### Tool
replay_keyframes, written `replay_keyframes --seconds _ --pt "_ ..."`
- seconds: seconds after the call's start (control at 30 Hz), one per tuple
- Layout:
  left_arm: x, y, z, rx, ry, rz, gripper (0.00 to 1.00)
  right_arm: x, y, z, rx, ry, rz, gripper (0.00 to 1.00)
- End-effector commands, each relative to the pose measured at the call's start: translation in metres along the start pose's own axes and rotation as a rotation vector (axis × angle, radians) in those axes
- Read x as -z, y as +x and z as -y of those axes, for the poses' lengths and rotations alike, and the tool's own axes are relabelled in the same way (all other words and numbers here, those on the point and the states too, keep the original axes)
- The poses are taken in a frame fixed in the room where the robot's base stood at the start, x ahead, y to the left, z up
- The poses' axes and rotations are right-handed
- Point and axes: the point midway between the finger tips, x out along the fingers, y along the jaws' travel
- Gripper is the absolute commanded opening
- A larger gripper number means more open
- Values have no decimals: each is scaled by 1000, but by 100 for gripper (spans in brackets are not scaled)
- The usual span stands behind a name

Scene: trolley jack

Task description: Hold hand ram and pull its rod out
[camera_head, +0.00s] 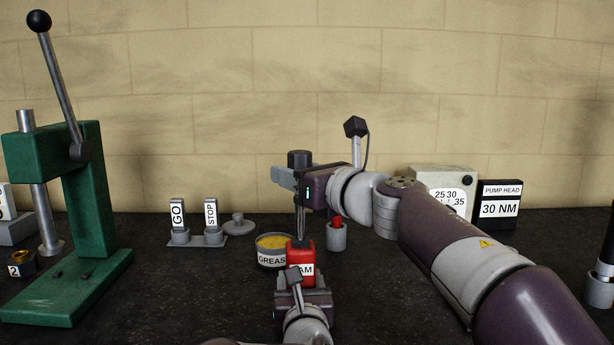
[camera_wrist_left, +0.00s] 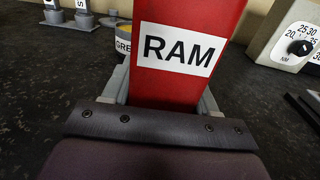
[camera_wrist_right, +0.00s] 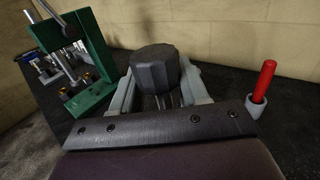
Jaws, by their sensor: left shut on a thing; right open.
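The hand ram is a red block labelled RAM (camera_head: 301,262), upright on the dark bench in the head view. It also fills the middle of the left wrist view (camera_wrist_left: 190,85). My left gripper (camera_head: 303,293) is shut on the red body, with a finger on each side. A metal rod (camera_head: 300,222) rises from its top to a dark faceted knob (camera_head: 299,158). The knob also shows in the right wrist view (camera_wrist_right: 156,68). My right gripper (camera_head: 288,178) is open around the rod's upper end, just under the knob; contact cannot be told.
A grease tin (camera_head: 271,257) stands just behind-left of the ram. A grey cup with a red stick (camera_head: 337,237) is to the right. GO and STOP tags (camera_head: 196,239), a green press (camera_head: 85,190), a dial box (camera_head: 442,188) and a PUMP HEAD sign (camera_head: 499,205) stand around.

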Motion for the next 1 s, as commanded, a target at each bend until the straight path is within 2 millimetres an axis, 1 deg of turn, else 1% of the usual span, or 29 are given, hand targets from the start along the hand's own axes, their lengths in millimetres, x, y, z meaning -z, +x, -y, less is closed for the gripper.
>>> replay_keyframes --seconds 0.3,0.43,0.5,0.6,0.9,0.93,0.97,1.0 --pt "0 0 0 0 1 0 3 -2 -80 0 4 -1 5 44" --pt "0 0 0 0 1 0 3 -2 -103 0 4 -1 5 44" --pt "0 0 0 0 1 1 3 -2 -110 0 3 -1 5 44" --pt "0 0 0 0 0 1 3 -2 -115 -1 1 -1 5 44" --pt "-1 0 0 0 0 3 3 -2 -115 -1 1 0 4 44" --pt "-1 0 0 0 0 3 64 -2 -115 -1 1 0 4 44" --pt "-1 0 0 0 0 3 74 -2 -114 -1 1 0 4 44" --pt "-1 0 0 0 0 3 87 -2 -114 -1 1 0 4 44"
